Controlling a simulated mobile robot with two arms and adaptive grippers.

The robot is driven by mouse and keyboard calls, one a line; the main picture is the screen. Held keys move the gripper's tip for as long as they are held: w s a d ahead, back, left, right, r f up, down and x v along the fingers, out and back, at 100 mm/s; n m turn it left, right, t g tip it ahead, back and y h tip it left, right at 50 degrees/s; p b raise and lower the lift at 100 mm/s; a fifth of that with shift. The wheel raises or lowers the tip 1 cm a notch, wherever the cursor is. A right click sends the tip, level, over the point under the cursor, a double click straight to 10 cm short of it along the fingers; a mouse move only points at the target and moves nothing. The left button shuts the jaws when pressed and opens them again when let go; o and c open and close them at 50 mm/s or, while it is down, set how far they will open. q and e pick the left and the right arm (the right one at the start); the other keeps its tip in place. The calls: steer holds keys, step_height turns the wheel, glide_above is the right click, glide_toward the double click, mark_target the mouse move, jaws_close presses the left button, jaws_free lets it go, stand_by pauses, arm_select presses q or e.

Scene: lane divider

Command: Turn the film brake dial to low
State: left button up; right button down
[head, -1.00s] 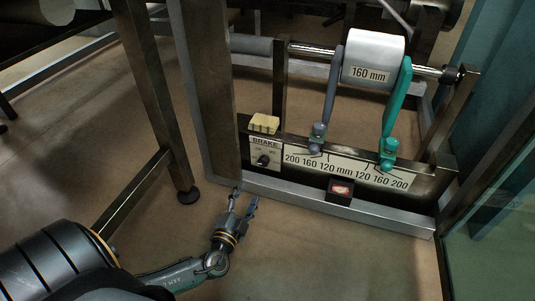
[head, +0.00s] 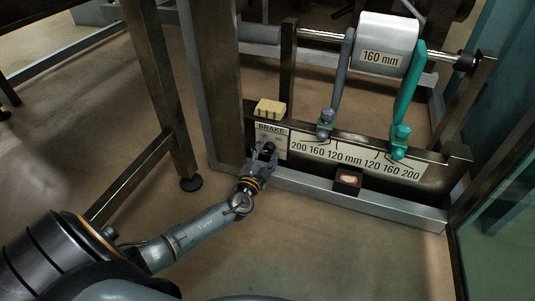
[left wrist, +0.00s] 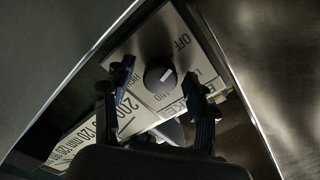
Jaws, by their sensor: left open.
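The brake panel (head: 270,128) with its dark round dial (left wrist: 159,79) is on the front of the metal frame. In the left wrist view the dial carries a pale pointer line slanting up and right; OFF, MID and HIGH lettering shows around it, and the lettering near the right finger is partly hidden. My left gripper (head: 264,152) is at the panel in the head view, covering part of it. In the left wrist view its open fingers (left wrist: 161,88) appear on either side of the dial; I cannot tell whether they touch it. My right gripper is not in view.
A yellowish block (head: 270,108) sits on the ledge above the panel. A number scale (head: 350,158), grey and teal guide arms (head: 408,95), and a white 160 mm roll (head: 385,45) are to the right. A small dark box (head: 347,181) stands on the lower rail.

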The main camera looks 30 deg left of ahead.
arm_select(q)
steer(key=c, duration=1.2)
steer(key=shift+o, duration=0.2)
steer(key=m, duration=0.6)
steer(key=shift+m, duration=0.3)
steer(key=m, duration=0.4)
steer(key=shift+m+p, duration=0.4)
steer(key=shift+m, duration=1.2)
